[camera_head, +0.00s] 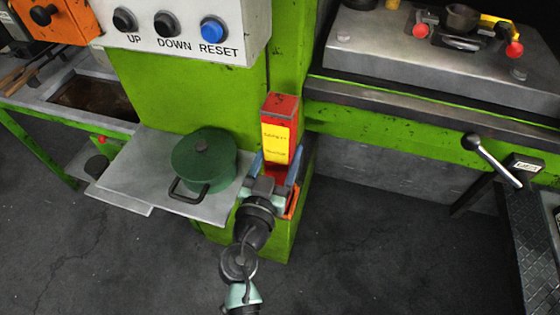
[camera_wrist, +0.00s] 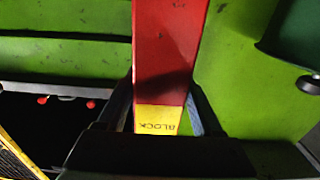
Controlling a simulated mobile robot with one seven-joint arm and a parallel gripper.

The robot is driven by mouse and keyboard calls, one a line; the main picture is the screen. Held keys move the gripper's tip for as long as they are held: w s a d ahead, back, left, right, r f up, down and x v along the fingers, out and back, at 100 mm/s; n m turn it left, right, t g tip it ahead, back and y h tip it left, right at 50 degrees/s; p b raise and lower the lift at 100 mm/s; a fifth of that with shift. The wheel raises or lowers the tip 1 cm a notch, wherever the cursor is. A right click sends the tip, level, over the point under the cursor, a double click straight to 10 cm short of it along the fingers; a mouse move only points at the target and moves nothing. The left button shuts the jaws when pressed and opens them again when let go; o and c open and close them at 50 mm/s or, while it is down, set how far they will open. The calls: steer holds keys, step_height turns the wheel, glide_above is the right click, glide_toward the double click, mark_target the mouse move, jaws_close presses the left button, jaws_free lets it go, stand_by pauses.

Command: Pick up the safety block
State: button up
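The safety block (camera_head: 279,133) is a red upright bar with a yellow label, standing at the green press frame to the right of the grey shelf. The safety block also fills the middle of the wrist view (camera_wrist: 168,45), where part of the word BLOCK shows on its yellow label. My gripper (camera_head: 280,163) is at the lower part of the block, with one blue finger on each side of it. In the wrist view, narrow green gaps show between the fingers and the block, so my gripper looks open around it. The block's foot is hidden behind my gripper.
A green lidded pot (camera_head: 203,158) stands on the grey shelf (camera_head: 140,168), left of my gripper. The control panel (camera_head: 185,25) hangs above. The press bed (camera_head: 430,60) is at the right, with a lever (camera_head: 492,160) in front. Dark floor is clear below.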

jaws_close()
steer(key=shift+w+r, duration=0.1)
steer(key=shift+r, duration=0.1)
steer(key=shift+r, duration=0.1)
